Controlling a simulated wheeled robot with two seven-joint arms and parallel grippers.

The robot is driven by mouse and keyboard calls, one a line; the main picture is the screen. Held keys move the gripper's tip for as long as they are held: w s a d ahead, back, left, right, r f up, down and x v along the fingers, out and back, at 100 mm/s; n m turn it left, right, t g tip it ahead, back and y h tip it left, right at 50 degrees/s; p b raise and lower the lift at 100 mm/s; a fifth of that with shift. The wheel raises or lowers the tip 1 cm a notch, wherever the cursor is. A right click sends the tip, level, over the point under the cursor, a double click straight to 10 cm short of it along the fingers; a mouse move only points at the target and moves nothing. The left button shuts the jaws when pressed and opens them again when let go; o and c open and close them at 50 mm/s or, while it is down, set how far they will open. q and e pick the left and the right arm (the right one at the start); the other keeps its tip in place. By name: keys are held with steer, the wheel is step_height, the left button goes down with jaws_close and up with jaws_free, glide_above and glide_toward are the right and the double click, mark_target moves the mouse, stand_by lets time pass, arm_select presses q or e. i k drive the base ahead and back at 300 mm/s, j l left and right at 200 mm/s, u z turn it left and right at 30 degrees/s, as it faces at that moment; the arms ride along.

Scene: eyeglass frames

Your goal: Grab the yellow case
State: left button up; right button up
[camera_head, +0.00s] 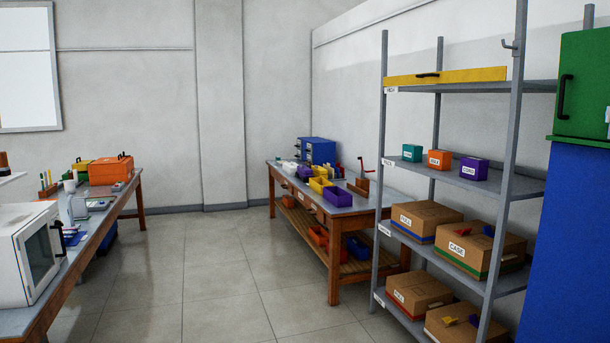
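A long, flat yellow case (468,76) with a dark handle on its front lies on the top level of the metal shelf rack (540,87) at the right. A smaller yellow item (80,166) stands on the left workbench, partly hidden behind an orange case (108,171) with a dark handle. I cannot tell whether this smaller item is also a case. Neither of my grippers shows in the head view.
Lower rack levels hold small coloured boxes (439,159) and labelled cardboard boxes (426,217). A white microwave-like box (22,260) sits on the left bench (137,176). A second bench (375,204) stands at the back. A blue and green cabinet (566,250) is at right. Floor (195,270) between benches is clear.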

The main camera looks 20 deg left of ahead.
mark_target(318, 170)
steer(key=i+j+u, duration=0.65)
steer(key=i, duration=0.25)
steer(key=i+j+u, duration=0.35)
steer(key=i, duration=0.15)
steer(key=i+u, duration=0.3)
steer(key=i, duration=2.75)
steer(key=i+j+z, duration=0.15)
steer(key=i+z, duration=0.25)
steer(key=i, duration=0.25)
steer(key=i+j+z, duration=0.4)
steer(key=i, duration=0.25)
steer(key=i+j+z, duration=0.85)
steer(key=j+z, duration=0.15)
steer(key=i+j+z, duration=0.15)
steer(key=j+z, duration=0.15)
steer(key=i+j+z, duration=0.1)
steer(key=j+z, duration=0.2)
steer(key=j, duration=0.2)
steer(key=i+j+z, duration=0.1)
steer(key=j+z, duration=0.2)
steer(key=j, duration=0.15)
steer(key=j+z, duration=0.3)
steer(key=j, duration=0.15)
